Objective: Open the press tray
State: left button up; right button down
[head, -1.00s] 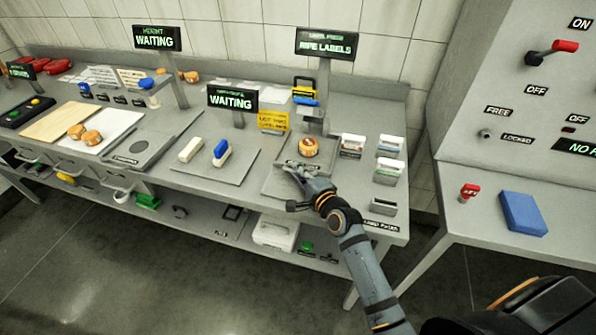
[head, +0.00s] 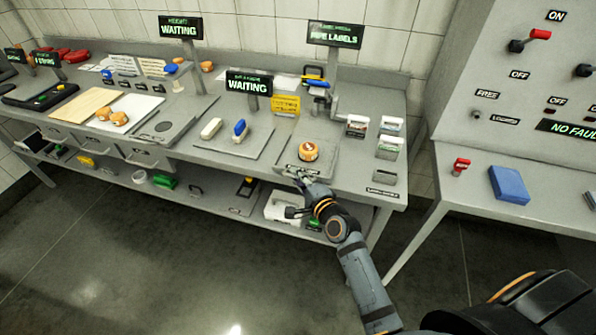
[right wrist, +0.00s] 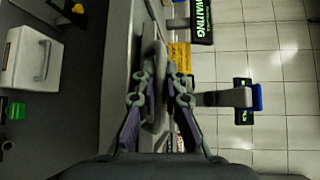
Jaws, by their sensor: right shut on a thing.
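The press tray (head: 325,168) is a flat grey plate at the right end of the long workbench, below the press. A small orange-brown cheese wheel (head: 308,152) with a light, marked top sits on it. My right gripper (head: 301,176) is at the tray's front edge, shut on its handle. My left gripper is in neither view.
The press column (head: 332,105) stands behind the tray. Label boxes (head: 389,147) stand to its right. A white box (head: 282,207) sits on the shelf below. A side table (head: 435,215) with a blue block (head: 508,185) is farther right. The floor in front is clear.

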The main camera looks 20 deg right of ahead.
jog(key=shift+s+r, duration=0.1)
jog(key=shift+r, duration=0.05)
jog(key=c, duration=1.9)
grip_release()
jog(key=shift+w+d, duration=0.15)
jog(key=shift+w, duration=0.1)
jog(key=shift+o, duration=1)
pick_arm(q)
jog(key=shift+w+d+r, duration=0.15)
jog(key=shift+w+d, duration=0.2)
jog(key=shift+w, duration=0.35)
pick_arm(e)
jog(key=v, duration=1.2)
jog(key=shift+f, duration=0.25)
